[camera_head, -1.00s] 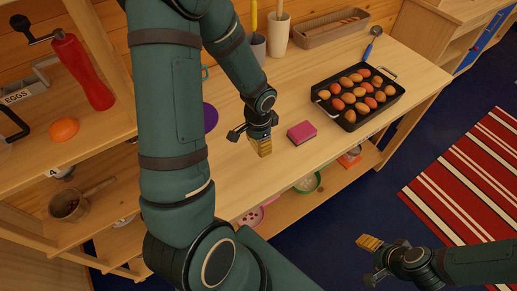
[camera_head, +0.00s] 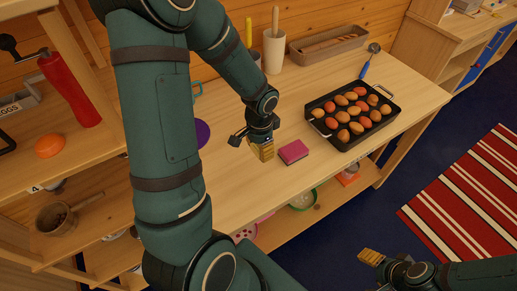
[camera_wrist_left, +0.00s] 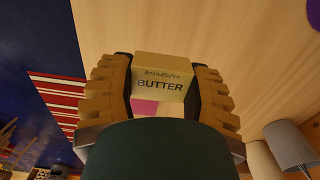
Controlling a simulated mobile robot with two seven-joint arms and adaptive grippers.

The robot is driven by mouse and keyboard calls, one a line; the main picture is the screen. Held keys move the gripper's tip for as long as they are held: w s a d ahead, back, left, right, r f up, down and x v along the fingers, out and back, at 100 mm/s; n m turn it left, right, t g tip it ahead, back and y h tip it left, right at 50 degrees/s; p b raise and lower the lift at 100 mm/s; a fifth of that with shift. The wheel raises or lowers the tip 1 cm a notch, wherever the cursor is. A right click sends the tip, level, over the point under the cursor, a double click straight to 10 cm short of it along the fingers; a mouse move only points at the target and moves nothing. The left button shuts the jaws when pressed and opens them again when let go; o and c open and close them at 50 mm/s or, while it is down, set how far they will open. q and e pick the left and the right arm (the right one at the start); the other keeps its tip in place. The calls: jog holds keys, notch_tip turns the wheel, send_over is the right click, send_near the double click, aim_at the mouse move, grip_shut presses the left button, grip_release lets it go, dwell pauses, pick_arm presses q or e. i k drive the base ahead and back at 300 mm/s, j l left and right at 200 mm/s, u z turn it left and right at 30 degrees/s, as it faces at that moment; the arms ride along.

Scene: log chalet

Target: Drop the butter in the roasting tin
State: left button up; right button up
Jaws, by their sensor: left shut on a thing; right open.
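The butter (camera_wrist_left: 160,77) is a pale yellow block labelled BUTTER. In the left wrist view it sits between the two ridged fingers of my left gripper (camera_wrist_left: 158,90), which is shut on it. In the head view my left gripper (camera_head: 264,150) is over the wooden counter, and the butter is hard to make out there. The roasting tin (camera_head: 327,140) is black with handles, full of several brown and orange eggs (camera_head: 352,110), and lies to the right of my left gripper, apart from it. My right gripper (camera_head: 371,257) is open and empty at the lower right, over the floor.
A pink sponge-like block (camera_head: 293,152) lies on the counter (camera_head: 245,190) between my left gripper and the tin. A spoon-like blue-handled tool (camera_head: 369,60), a wooden tray (camera_head: 328,46) and a utensil pot (camera_head: 274,52) stand behind. Bowls (camera_head: 303,199) sit on the shelf below.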

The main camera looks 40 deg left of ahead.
aim_at(348, 111)
jog(key=i+l+u, duration=0.15)
jog(key=i+l, duration=0.4)
jog(key=i, duration=0.2)
jog(key=i+l+u, duration=0.2)
jog(key=i+l, duration=0.4)
jog(key=i, duration=0.1)
